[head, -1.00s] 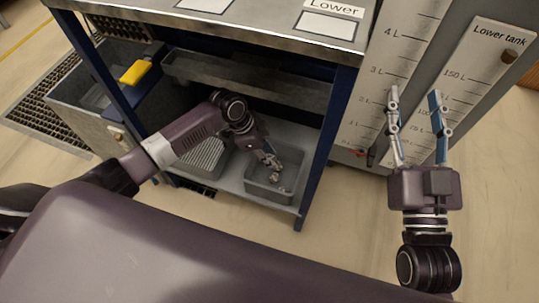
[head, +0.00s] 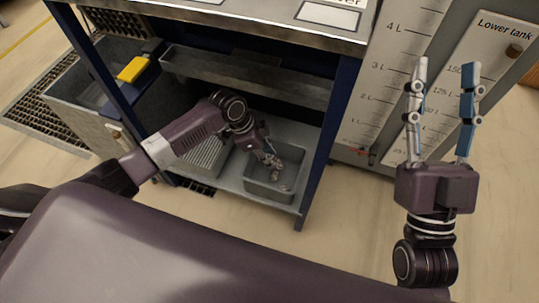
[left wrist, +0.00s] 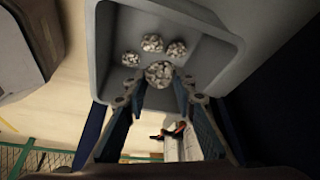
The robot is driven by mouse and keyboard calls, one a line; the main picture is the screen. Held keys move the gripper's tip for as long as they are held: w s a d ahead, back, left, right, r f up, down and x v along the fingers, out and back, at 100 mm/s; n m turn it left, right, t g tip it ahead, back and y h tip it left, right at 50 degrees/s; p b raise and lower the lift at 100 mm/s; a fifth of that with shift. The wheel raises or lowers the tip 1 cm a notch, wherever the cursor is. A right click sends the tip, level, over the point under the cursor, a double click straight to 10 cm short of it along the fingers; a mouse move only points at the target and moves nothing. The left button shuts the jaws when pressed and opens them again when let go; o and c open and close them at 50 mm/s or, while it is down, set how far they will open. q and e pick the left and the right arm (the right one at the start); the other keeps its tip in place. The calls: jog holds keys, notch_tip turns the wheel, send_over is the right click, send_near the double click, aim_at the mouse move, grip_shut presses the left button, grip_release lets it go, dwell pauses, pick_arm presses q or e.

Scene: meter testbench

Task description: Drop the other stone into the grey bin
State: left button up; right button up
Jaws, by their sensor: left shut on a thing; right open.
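The grey bin (head: 268,193) stands on the lower shelf of the bench. It fills the top of the left wrist view (left wrist: 215,60). My left gripper (head: 274,160) reaches down over the bin with its fingers shut on a speckled grey stone (left wrist: 159,74). Several other such stones (left wrist: 152,43) lie on the bin floor beyond it. Whether the held stone touches the floor I cannot tell. In the head view a small stone (head: 284,188) shows in the bin, partly hidden by the gripper. My right gripper (head: 443,66) is open and empty in front of the tank gauges.
A ribbed grey tray (head: 208,155) is beside the bin on the shelf. A blue bench post (head: 318,165) stands right of the bin, and a long metal trough (head: 245,78) hangs above. A yellow block (head: 132,69) is at the left. The floor in front is clear.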

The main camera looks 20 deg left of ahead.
pick_arm(q)
jog(key=o, duration=1.2)
jog(key=v, duration=1.2)
